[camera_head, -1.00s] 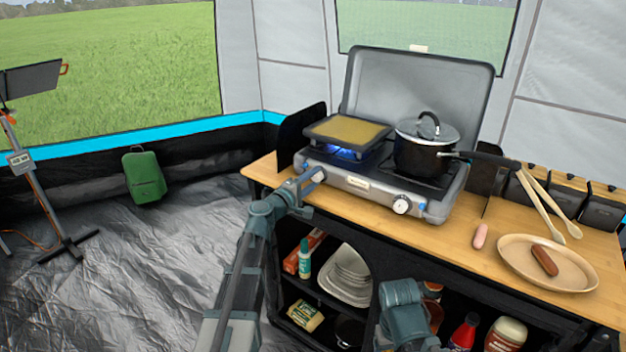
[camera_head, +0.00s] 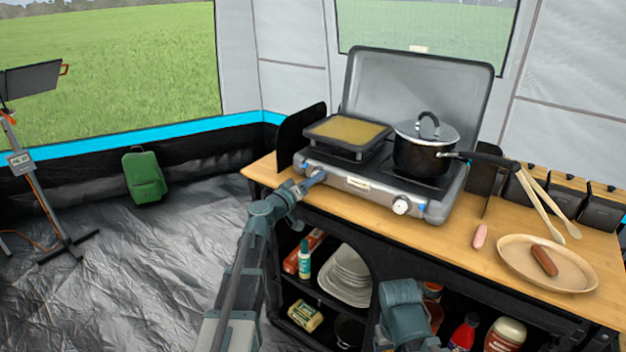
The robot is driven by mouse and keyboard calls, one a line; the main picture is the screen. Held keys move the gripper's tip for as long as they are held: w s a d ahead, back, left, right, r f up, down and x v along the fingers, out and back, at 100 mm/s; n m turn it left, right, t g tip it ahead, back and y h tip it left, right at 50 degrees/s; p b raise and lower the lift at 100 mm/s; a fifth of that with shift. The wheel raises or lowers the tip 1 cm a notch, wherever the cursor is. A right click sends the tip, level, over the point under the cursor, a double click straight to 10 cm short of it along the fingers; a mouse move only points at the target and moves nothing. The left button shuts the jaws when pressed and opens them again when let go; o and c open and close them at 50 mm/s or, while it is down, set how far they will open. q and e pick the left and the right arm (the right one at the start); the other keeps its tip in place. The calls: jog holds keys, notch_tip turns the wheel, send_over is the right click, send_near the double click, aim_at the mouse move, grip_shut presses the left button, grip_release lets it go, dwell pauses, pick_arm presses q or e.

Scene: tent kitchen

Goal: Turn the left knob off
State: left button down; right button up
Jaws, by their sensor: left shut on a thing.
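The grey camping stove (camera_head: 375,192) stands on the wooden counter with its lid raised. My left gripper (camera_head: 311,177) is at the left end of the stove's front, shut on the left knob, which it mostly hides. The right knob (camera_head: 402,204) is white and uncovered. No flame shows under the griddle (camera_head: 347,131) on the left burner. A black pot (camera_head: 422,157) with a lid sits on the right burner. My right arm shows low in the middle of the view, but its fingertips cannot be made out.
A plate (camera_head: 577,278) with a sausage (camera_head: 544,260) is on the counter at right, with another sausage (camera_head: 480,236) beside it. Wooden utensils (camera_head: 545,205) lie near the pot handle. Shelves below hold bowls (camera_head: 347,275) and bottles. The counter front near the stove is clear.

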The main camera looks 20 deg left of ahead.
pick_arm(q)
jog(key=shift+s+m, duration=0.1)
jog(key=shift+m, duration=0.8)
jog(key=shift+c, duration=2.2)
grip_release()
jog(key=v, duration=1.3)
jog(key=shift+s, duration=0.35)
jog(key=shift+a, duration=0.1)
